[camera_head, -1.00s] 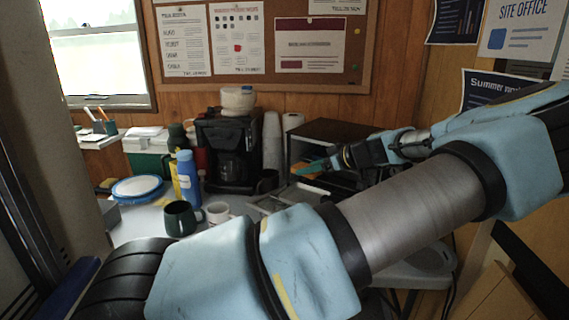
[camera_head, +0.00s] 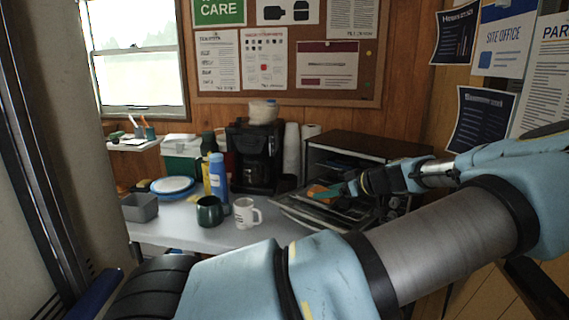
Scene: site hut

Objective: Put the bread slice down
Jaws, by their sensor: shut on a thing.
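The bread slice (camera_head: 316,191) is a small orange-brown piece at the tips of my gripper (camera_head: 328,192). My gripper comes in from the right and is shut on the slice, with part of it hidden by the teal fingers. It is in front of the toaster oven (camera_head: 372,148), over its lowered door (camera_head: 312,216). I cannot tell whether the slice touches the rack or door below it.
A white mug (camera_head: 246,213), a dark green mug (camera_head: 209,211), a blue bottle (camera_head: 218,176) and a coffee maker (camera_head: 256,155) stand left of the oven. A grey bin (camera_head: 139,207) and blue-rimmed plate (camera_head: 172,185) are farther left. The front of the table (camera_head: 190,229) is clear.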

